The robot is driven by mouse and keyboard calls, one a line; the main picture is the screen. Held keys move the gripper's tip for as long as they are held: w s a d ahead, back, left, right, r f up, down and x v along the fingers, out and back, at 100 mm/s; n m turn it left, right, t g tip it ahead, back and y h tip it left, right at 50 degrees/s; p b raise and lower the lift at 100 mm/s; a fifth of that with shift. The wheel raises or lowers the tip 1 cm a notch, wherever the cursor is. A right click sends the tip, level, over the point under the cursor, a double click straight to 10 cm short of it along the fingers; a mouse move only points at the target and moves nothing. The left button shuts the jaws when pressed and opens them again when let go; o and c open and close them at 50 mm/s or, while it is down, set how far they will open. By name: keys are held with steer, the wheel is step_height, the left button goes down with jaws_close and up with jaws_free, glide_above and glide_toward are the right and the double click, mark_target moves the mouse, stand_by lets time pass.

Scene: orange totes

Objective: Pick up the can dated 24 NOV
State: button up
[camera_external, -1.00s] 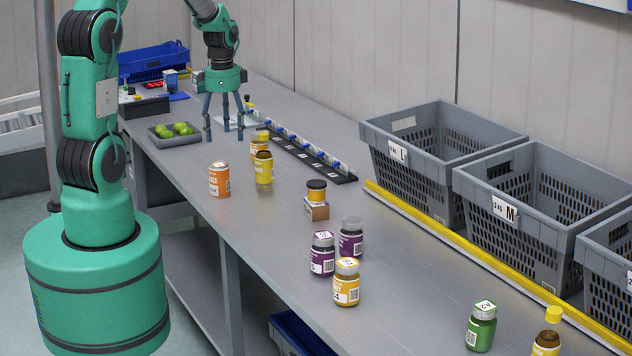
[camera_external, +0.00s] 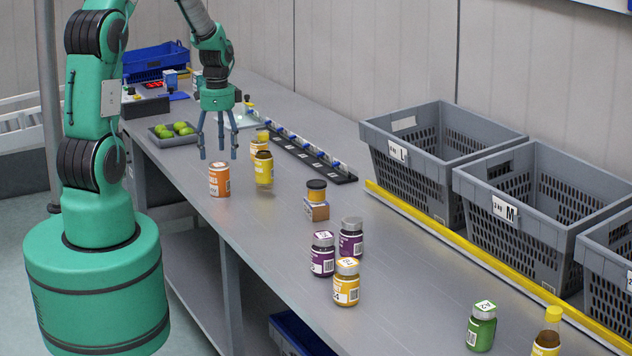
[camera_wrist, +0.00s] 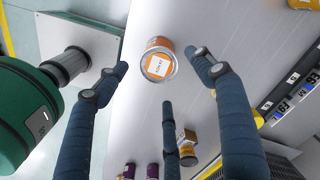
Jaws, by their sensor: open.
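An orange and white can (camera_external: 219,180) stands upright near the front edge of the bench. In the wrist view the can (camera_wrist: 158,62) shows its top with a white label; the small print looks like a date, but I cannot read it for sure. My gripper (camera_external: 218,154) has its blue fingers spread above the can, apart from it. In the wrist view the gripper (camera_wrist: 158,80) is open and empty, with the can seen between the fingers.
A yellow bottle (camera_external: 264,168) stands just right of the can, with another bottle (camera_external: 259,145) behind. Jars (camera_external: 346,284) stand nearer the camera. Grey crates (camera_external: 430,125) line the right side. A black rail (camera_external: 310,155) lies behind.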

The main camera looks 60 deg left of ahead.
mark_target(220, 164)
steer(key=shift+f+b, duration=0.35)
steer(key=shift+f, duration=2.6)
steer(key=shift+s+f+b, duration=0.1)
steer(key=shift+f+b, duration=0.45)
steer(key=shift+f, duration=2.05)
steer(key=shift+a, duration=0.1)
steer(key=c, duration=1.5)
